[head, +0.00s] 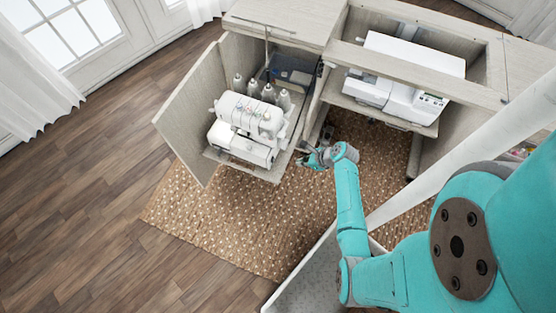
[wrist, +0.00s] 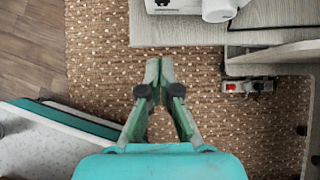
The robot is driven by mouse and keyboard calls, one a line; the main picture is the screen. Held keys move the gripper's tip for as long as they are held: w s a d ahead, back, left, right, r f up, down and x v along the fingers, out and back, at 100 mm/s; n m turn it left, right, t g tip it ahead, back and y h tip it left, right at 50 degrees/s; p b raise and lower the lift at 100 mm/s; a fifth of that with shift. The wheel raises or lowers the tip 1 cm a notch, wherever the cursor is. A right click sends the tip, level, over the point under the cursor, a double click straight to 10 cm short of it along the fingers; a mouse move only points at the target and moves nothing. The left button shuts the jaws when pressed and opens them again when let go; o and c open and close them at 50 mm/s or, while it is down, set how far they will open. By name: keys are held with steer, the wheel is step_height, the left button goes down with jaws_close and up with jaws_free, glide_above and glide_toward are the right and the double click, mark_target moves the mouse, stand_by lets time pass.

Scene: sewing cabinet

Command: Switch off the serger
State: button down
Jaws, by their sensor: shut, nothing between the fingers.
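The serger (head: 245,132) is a white machine with several thread cones behind it, standing on a shelf inside the open left part of the cabinet. Its lower edge shows at the top of the wrist view (wrist: 178,5). I cannot make out its switch. My gripper (head: 304,160) is just right of the serger's shelf in the head view. In the wrist view my gripper (wrist: 160,64) is shut with its fingertips together and empty, over the rug and below the shelf's front edge.
The shelf edge (wrist: 180,34) lies ahead of my fingertips. A power strip with a red switch (wrist: 248,86) is to the right, near a cabinet panel (wrist: 275,56). An open door (head: 190,110) stands left of the serger. A white sewing machine (head: 405,75) sits at right. The patterned rug (head: 230,225) is clear.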

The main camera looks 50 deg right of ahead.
mark_target(273, 159)
steer(key=x, duration=0.4)
steer(key=w+r+x, duration=0.1)
steer(key=x, duration=0.7)
steer(key=shift+w+r, duration=0.2)
steer(key=shift+w, duration=0.2)
steer(key=shift+w+a+f, duration=0.1)
steer(key=shift+w+a, duration=0.05)
steer(key=shift+w, duration=0.4)
steer(key=shift+w+f, duration=0.25)
steer(key=shift+w, duration=0.05)
steer(key=shift+w+r, duration=0.1)
